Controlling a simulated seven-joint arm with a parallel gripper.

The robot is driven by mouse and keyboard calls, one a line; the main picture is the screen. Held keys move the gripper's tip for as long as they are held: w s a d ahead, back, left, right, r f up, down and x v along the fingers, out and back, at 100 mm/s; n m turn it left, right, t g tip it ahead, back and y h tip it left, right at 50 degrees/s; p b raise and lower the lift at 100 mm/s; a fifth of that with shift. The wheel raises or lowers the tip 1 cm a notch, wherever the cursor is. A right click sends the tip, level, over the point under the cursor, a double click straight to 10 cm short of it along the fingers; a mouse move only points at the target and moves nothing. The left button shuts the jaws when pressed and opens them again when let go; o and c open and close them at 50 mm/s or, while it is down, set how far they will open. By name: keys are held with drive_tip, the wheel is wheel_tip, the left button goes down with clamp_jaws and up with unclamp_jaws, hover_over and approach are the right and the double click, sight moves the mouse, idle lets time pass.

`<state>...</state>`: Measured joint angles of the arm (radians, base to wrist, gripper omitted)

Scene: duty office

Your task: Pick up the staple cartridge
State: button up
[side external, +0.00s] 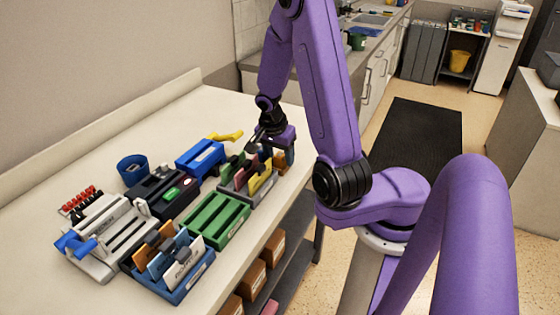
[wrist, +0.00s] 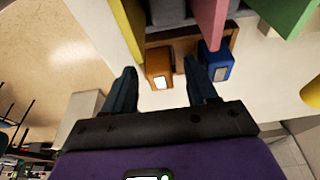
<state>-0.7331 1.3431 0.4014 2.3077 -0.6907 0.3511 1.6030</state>
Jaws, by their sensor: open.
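I cannot tell for certain which thing is the staple cartridge. In the wrist view a small orange block (wrist: 159,66) with a white patch lies between and just beyond the fingertips of my gripper (wrist: 161,76). A small blue block (wrist: 214,62) with a grey patch is just right of the right finger. Both are at the edge of a brown holder (wrist: 186,42). My gripper is open, with nothing visibly held. In the side view my gripper (side external: 271,146) is low at the far end of the table, by a grey divided holder (side external: 264,190); its fingertips are hard to make out there.
Coloured upright cards or dividers stand close to my gripper. A green tray (side external: 218,219), a blue box (side external: 201,158), a black device (side external: 160,190), a blue cup (side external: 132,169) and a white rack (side external: 104,238) crowd the table's front. The table (side external: 60,170) is clear along the wall.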

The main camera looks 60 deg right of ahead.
drive_tip(key=c, duration=1)
drive_tip(key=shift+c, duration=0.2)
drive_tip(key=shift+r, duration=0.1)
